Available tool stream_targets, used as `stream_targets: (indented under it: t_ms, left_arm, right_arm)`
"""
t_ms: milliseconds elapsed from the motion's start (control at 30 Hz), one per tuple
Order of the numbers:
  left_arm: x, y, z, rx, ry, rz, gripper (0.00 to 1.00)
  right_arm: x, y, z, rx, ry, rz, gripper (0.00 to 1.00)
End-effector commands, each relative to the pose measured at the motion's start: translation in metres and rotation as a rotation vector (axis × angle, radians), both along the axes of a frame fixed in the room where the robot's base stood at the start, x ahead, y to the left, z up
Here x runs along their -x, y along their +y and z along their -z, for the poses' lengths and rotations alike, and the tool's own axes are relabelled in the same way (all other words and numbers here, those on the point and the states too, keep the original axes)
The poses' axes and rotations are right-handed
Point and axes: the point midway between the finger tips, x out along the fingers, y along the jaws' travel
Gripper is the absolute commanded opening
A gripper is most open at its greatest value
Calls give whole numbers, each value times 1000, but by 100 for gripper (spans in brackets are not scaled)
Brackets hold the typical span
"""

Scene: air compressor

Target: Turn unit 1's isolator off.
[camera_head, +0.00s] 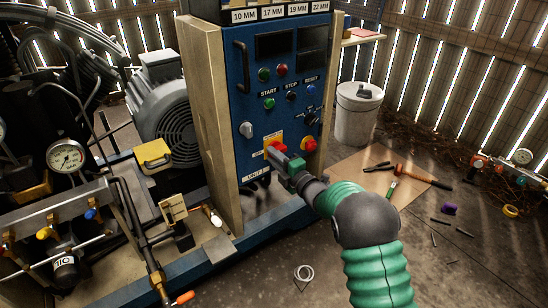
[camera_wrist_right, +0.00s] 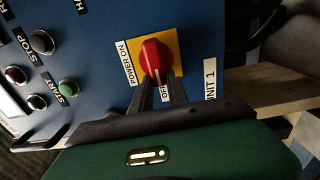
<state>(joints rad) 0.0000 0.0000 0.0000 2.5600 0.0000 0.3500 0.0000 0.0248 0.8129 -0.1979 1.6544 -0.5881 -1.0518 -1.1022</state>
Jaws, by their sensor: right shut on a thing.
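The isolator of unit 1 is a red knob (camera_wrist_right: 154,57) on a yellow plate (camera_wrist_right: 174,43), with labels "POWER ON", "OFF" and "UNIT 1" around it. In the head view the red knob (camera_head: 277,147) is on the lower part of the blue panel, partly behind the gripper. My right gripper (camera_head: 282,155) reaches it from the front right and is shut on it. In the right wrist view the gripper's dark fingers (camera_wrist_right: 161,82) close on the knob's lower end, near a white mark. The OFF label is partly covered by a finger. My left gripper is not in view.
Another red knob (camera_head: 308,145) sits just right of the isolator. A grey knob (camera_head: 246,130) is to its left, and buttons are above. A white bucket (camera_head: 356,110) stands behind. Tools lie on cardboard (camera_head: 352,172) at right. Pipes and a gauge (camera_head: 66,156) fill the left.

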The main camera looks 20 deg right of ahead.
Motion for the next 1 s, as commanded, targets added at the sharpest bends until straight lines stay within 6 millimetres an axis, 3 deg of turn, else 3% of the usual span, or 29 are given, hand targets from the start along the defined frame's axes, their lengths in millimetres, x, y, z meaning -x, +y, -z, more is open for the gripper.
stream_targets:
  t_ms: [33, 67, 200, 567, 667, 1000]
  left_arm:
    - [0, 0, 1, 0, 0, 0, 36]
    - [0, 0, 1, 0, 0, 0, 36]
    - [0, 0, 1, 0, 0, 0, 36]
    - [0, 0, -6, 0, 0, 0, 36]
    - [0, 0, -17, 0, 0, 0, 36]
    - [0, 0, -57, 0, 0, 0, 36]
  right_arm:
    - [2, 3, 7, 4, 14, -6, 0]
    - [2, 3, 7, 4, 14, -6, 24]
    - [1, 3, 6, 3, 10, -6, 42]
    - [8, -2, 0, 1, 5, -2, 42]
    - [26, -10, -3, 0, 8, 1, 42]
    - [119, -43, -1, 0, 11, 1, 42]
